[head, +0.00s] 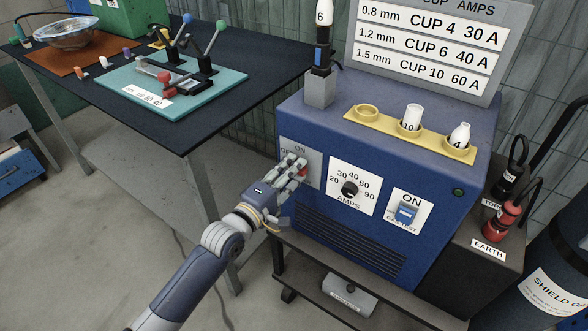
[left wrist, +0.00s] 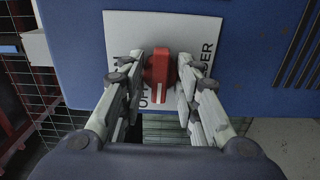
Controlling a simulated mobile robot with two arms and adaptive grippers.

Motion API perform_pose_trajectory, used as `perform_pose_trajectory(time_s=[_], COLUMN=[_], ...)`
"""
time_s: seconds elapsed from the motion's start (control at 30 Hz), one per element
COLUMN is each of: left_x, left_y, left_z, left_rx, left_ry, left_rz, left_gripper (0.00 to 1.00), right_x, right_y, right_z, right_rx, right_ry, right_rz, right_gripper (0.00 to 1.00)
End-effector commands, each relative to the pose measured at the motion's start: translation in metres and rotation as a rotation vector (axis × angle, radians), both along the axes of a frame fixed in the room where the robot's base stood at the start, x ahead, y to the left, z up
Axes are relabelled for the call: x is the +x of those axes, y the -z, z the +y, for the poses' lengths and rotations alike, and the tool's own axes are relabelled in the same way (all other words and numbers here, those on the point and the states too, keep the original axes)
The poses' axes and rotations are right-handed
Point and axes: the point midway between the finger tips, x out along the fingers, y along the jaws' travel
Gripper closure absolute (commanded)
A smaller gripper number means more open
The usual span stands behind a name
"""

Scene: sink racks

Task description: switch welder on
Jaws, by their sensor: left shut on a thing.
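The blue welder (head: 365,235) stands to the right of the table. At the left of its front is a white plate (head: 316,160) reading ON at the top and OFF at the left. A red rotary knob (left wrist: 160,75) sits on the plate, and a bit of red shows in the head view (head: 303,172). The knob's white mark is at its end toward the OFF lettering. My left gripper (head: 298,168) is shut on the knob, with fingers on both sides of it. They hide part of the lettering. My right gripper is not in view.
Right of the plate are an AMPS dial (head: 349,189) and a blue gas test switch (head: 407,212). A yellow cup rack (head: 385,121) and a torch holder (head: 320,90) are on top. The dark table (head: 265,62) is left; a gas cylinder (head: 545,265) stands right.

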Motion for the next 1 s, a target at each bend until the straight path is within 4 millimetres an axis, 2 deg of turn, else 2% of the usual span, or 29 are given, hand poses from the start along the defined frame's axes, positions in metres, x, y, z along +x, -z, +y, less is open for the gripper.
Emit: perform_pose_trajectory(time_s=[0.27,1.0], left_x=[0.0,0.0], left_y=[0.0,0.0], left_z=[0.0,0.0], left_rx=[0.112,0.406], left_ry=[0.0,0.0], left_rz=[-0.077,-0.285], left_gripper=[0.99,0.99], right_x=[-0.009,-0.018], right_y=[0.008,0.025], right_z=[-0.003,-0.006], right_rx=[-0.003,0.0], right_ry=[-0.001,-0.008], right_rz=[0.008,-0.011], right_gripper=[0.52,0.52])
